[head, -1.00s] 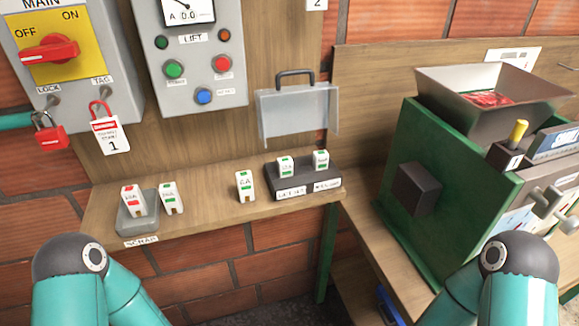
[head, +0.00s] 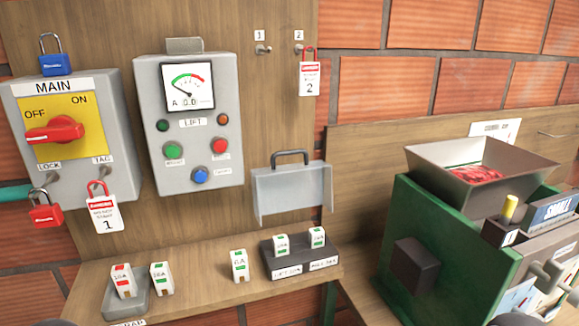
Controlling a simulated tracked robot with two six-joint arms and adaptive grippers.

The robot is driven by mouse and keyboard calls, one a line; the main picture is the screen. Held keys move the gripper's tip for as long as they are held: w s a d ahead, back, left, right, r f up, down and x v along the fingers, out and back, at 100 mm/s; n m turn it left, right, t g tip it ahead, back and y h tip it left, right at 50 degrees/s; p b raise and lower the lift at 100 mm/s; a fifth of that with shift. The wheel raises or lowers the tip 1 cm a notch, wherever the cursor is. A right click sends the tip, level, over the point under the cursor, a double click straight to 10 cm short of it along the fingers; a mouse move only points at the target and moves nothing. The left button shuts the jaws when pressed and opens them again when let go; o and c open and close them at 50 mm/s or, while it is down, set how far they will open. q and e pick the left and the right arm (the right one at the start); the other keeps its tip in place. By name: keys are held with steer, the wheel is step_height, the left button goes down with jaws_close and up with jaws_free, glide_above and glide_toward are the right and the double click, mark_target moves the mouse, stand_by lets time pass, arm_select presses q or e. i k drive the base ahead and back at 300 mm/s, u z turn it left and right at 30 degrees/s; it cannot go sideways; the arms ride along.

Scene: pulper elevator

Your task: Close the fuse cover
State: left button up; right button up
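The fuse cover (head: 291,192) is a clear grey plate with a dark handle (head: 290,156) on top. It is raised against the wooden backboard, above and behind the dark fuse block (head: 305,265). Two white fuses with green marks, a left one (head: 281,245) and a right one (head: 317,238), stand upright in the block, uncovered. Neither of my grippers is in view. Only dark rounded bits of my arms show at the bottom edge.
A loose fuse (head: 239,266) stands on the shelf left of the block. Two more fuses stand at the grey scrap tray (head: 137,302). The MAIN switch box (head: 70,130) and LIFT panel (head: 190,125) are on the backboard. The green pulper (head: 450,240) stands at right.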

mark_target(315, 164)
steer(key=u, duration=1.45)
steer(key=k, duration=1.5)
steer(key=z, duration=0.45)
steer(key=i, duration=1)
steer(key=u, duration=0.05)
